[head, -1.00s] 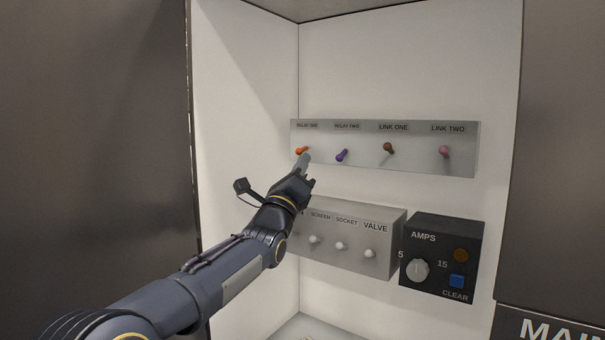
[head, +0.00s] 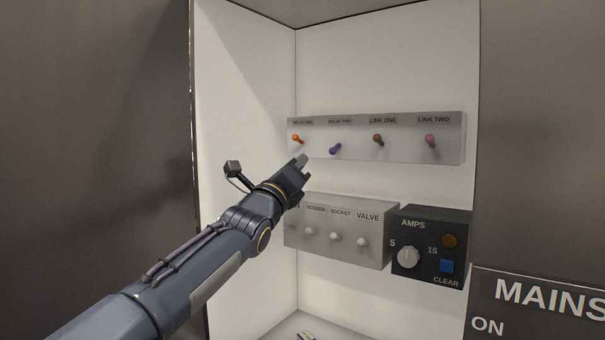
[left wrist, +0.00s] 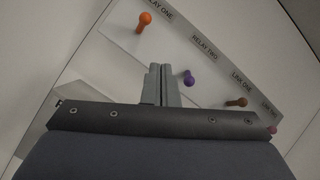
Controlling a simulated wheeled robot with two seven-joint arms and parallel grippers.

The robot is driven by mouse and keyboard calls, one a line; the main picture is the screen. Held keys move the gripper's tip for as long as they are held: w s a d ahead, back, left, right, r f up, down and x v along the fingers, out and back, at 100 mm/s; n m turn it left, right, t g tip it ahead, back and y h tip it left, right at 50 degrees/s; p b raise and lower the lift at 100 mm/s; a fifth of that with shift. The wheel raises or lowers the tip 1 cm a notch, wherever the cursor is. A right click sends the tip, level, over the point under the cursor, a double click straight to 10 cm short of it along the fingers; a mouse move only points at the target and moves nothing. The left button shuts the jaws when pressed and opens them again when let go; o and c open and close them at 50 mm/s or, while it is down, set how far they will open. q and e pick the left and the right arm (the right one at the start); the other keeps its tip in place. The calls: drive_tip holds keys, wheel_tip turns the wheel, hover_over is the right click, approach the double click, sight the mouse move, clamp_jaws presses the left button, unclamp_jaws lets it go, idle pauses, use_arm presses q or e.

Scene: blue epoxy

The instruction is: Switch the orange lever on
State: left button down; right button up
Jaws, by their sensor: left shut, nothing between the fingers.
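The orange lever (head: 298,139) sits under the RELAY ONE label at the left end of the upper grey panel (head: 400,152). Its knob points up and to the left in the head view. It also shows in the left wrist view (left wrist: 145,20), beyond the fingers and to the left. My left gripper (head: 302,160) is shut and empty, just below the orange lever in the head view and apart from it. Its closed fingers also show in the left wrist view (left wrist: 159,84). My right gripper is not in view.
Purple (head: 335,149), brown (head: 378,139) and pink (head: 430,140) levers stand along the same panel. Below are a grey box (head: 375,258) with white knobs and a black AMPS box (head: 425,222). The white cabinet wall (head: 245,120) closes the left side.

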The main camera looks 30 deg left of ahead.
use_arm(q)
drive_tip(key=s+r+b, duration=0.1)
drive_tip(key=s+b, duration=0.1)
drive_tip(key=s, duration=0.5)
drive_tip(key=shift+s+a+r, duration=0.15)
drive_tip(key=shift+a+r, duration=0.1)
drive_tip(key=shift+a, duration=0.2)
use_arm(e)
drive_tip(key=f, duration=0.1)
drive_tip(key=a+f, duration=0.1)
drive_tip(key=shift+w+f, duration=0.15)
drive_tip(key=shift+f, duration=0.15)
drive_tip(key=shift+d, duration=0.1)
